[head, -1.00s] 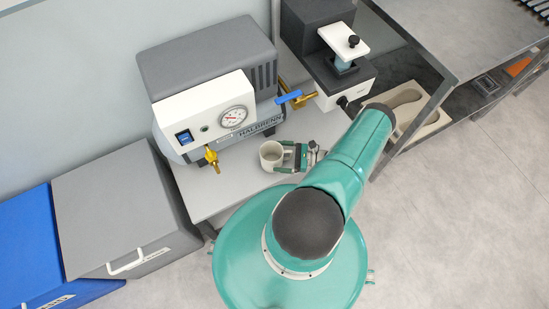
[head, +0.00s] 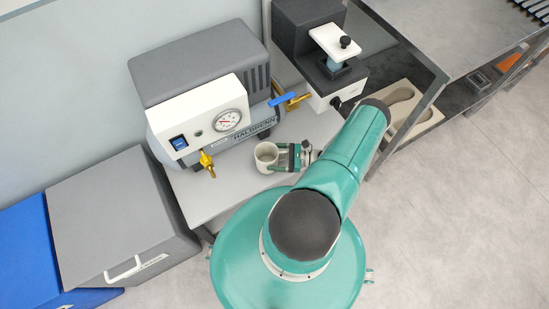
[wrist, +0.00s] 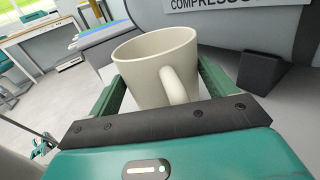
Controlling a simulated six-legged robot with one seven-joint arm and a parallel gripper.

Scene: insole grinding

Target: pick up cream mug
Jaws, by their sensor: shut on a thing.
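The cream mug (head: 265,153) is upright near the front of the grey table (head: 205,198), in front of the compressor. My gripper (head: 284,157) reaches it from the right and is shut on it. In the wrist view the mug (wrist: 152,68) sits between the two green fingers (wrist: 158,92), with its handle turned towards the camera. The mug looks empty inside. I cannot tell whether its base touches the table, as the gripper hides the lower part.
A compressor (head: 205,85) with a gauge and a brass tap stands close behind the mug. A white and dark machine (head: 325,75) is at the back right. Grey (head: 120,215) and blue (head: 28,250) bins stand at left. A metal-framed bench (head: 440,50) is at right.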

